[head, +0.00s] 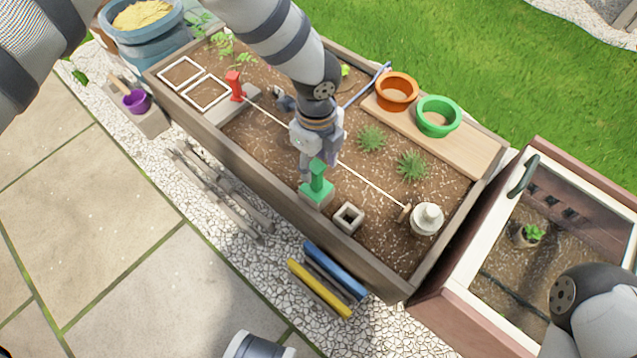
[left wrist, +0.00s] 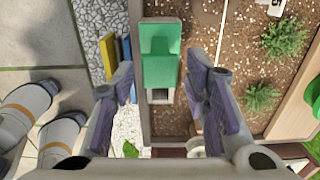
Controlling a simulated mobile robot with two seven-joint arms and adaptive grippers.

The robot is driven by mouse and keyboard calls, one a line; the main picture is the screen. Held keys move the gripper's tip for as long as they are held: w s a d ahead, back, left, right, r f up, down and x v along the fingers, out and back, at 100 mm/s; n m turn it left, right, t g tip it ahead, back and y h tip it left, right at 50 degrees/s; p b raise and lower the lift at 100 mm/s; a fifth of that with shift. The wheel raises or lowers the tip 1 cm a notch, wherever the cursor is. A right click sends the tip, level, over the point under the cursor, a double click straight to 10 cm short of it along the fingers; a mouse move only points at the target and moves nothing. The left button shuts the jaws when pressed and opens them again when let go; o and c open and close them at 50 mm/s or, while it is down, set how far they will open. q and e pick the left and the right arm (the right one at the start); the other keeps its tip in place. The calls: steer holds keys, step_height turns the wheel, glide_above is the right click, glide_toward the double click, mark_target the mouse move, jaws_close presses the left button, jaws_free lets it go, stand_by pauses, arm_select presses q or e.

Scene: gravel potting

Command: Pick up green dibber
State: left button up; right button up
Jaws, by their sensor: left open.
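The green dibber (head: 318,177) stands upright, its green handle above a green block-like part, near the front wall of the wooden planter (head: 250,170). Its lower end is hidden. My left gripper (head: 314,158) is right over and beside the handle in the head view. In the left wrist view my left gripper (left wrist: 163,78) is open, and the green dibber (left wrist: 160,55) shows between the two spread fingers, with a gap on each side. I cannot tell the height gap. My right gripper is not in view.
An empty square grey socket (head: 349,217) and a white knobbed object (head: 427,219) sit nearby in the soil. A string (head: 370,182) runs past the dibber. A red tool (head: 235,86) stands farther left. Orange (head: 397,91) and green (head: 438,117) pots rest on a board.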

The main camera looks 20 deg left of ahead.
mark_target(317, 184)
arm_select(q)
step_height(317, 184, down, 6)
steer(key=shift+a+f+b, duration=0.1)
steer(key=shift+b, duration=0.95)
steer(key=shift+r, duration=0.2)
jaws_close()
